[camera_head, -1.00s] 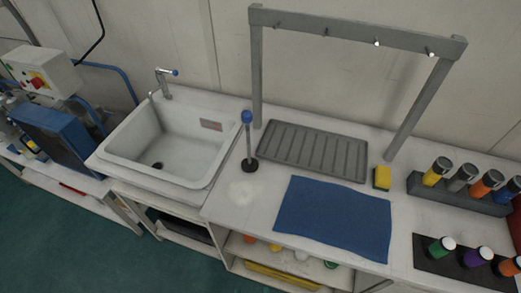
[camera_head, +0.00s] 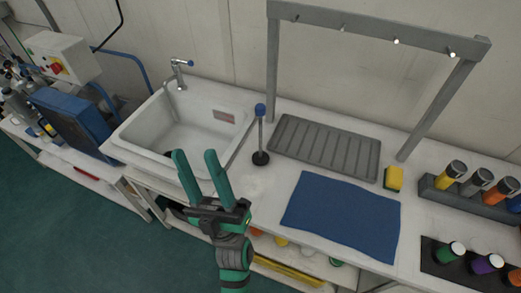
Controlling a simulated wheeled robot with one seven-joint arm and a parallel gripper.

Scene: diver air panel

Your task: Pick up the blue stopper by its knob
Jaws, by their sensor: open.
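The blue stopper stands upright on the white counter just right of the sink, with a round blue knob (camera_head: 260,109) on top, a thin grey stem (camera_head: 260,135) and a dark round base (camera_head: 261,158). My gripper (camera_head: 203,159), with green fingers, is open and empty. In the picture it is left of and below the stopper, over the front edge of the sink, with its fingers pointing up. It is apart from the stopper and hides part of the sink's front rim.
The sink (camera_head: 180,130) with its tap (camera_head: 181,73) is at left. A grey ribbed drain tray (camera_head: 325,147) and a tall grey rack (camera_head: 375,32) stand behind. A blue mat (camera_head: 342,215), a sponge (camera_head: 393,179) and several bottles are at right.

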